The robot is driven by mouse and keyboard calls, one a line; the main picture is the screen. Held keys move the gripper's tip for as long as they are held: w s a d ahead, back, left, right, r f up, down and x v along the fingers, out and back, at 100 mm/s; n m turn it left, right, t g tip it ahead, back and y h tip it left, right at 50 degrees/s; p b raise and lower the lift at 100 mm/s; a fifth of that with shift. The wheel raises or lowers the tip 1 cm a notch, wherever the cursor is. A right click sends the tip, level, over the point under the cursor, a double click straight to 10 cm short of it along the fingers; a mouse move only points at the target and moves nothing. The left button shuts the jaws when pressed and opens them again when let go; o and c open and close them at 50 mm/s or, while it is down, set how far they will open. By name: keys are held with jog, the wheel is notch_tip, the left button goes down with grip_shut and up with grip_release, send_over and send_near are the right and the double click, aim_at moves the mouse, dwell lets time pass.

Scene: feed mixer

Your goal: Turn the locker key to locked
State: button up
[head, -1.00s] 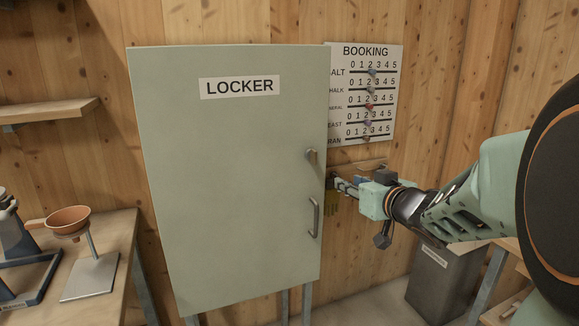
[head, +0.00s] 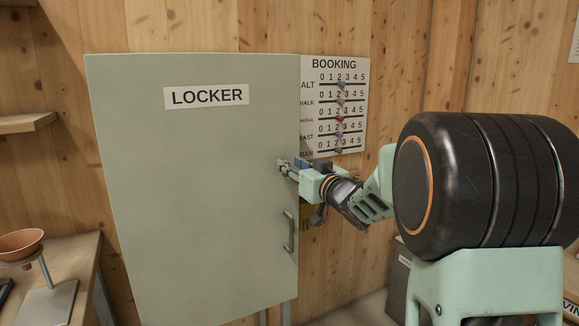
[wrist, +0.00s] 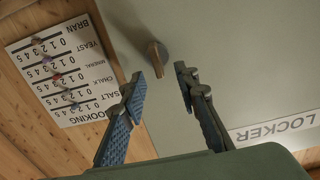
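The pale green locker (head: 190,220) stands shut, with a bar handle (head: 288,232) low on its right side. In the wrist view the locker key (wrist: 157,58) is a small brownish tab standing out from the locker face (wrist: 235,50). In the head view the key is hidden at my gripper (head: 284,169). In the wrist view my gripper (wrist: 160,78) is open, with a blue-padded finger on either side. The key lies just beyond the gap between the fingertips, seemingly apart from both.
A booking board (head: 334,105) with several sliders hangs on the wooden wall right of the locker; it also shows in the wrist view (wrist: 62,75). A table (head: 75,255) with an orange bowl (head: 20,243) stands at the left. A grey bin (head: 398,280) is low at the right.

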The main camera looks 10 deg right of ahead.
jog(key=shift+w+a, duration=0.15)
jog(key=shift+w, duration=0.25)
jog(key=shift+c, duration=0.4)
grip_shut()
